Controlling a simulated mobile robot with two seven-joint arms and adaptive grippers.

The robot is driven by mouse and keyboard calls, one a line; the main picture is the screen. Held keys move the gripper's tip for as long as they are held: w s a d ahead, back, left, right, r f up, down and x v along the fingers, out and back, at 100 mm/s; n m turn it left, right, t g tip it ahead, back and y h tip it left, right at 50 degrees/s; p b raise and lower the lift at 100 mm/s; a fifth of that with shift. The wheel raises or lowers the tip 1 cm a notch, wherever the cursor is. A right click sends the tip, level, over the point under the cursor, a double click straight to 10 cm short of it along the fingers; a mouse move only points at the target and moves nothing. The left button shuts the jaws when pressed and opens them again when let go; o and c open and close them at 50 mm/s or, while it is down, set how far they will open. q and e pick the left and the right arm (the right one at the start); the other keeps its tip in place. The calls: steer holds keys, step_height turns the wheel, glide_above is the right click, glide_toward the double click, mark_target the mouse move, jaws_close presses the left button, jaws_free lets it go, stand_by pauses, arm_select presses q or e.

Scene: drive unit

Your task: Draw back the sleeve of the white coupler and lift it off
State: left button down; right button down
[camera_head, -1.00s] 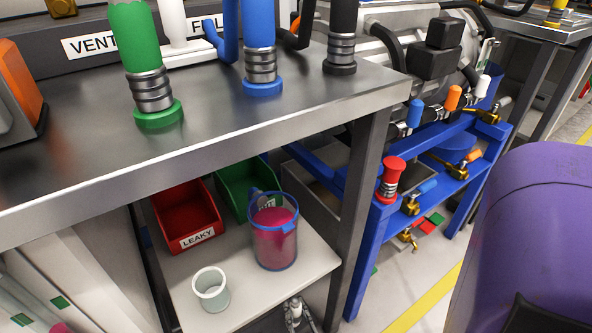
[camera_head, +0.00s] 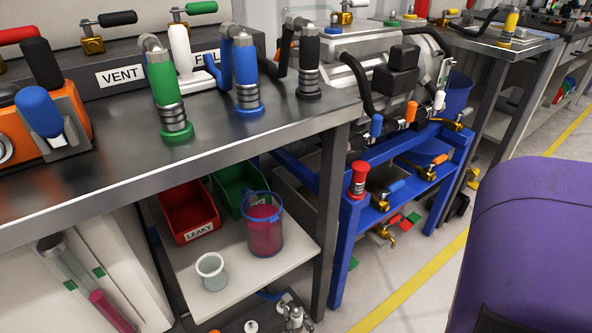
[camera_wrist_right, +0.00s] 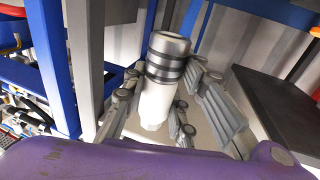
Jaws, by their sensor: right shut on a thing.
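My right gripper (camera_wrist_right: 150,108) has its fingers closed around the white coupler (camera_wrist_right: 152,104) in the right wrist view. The coupler has a white lower body, dark and grey bands, and a pale grey cylindrical end tilted away. I cannot tell whether its sleeve is drawn back. In the head view my purple right arm fills the lower right, and I cannot clearly make out its fingers or the held coupler. A separate white upright piece (camera_head: 181,50) stands on the bench behind the green coupler (camera_head: 168,95), with no gripper beside it. My left gripper is not in view.
Blue (camera_head: 247,75) and black (camera_head: 308,65) couplers stand on the steel bench (camera_head: 120,155). Below are a red LEAKY bin (camera_head: 187,212), green bin (camera_head: 236,182), pink-filled jug (camera_head: 264,230) and pale cup (camera_head: 211,270). A blue rack (camera_head: 345,245) stands right of the bench.

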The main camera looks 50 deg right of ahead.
mark_target(298, 314)
stand_by(0.3)
steer(key=shift+r+p, duration=0.5)
steer(key=shift+r, duration=0.2)
stand_by(0.3)
steer(key=shift+r+p, duration=0.65)
steer(key=shift+r, duration=0.15)
steer(key=shift+r+p, duration=1.3)
steer(key=shift+r, duration=0.25)
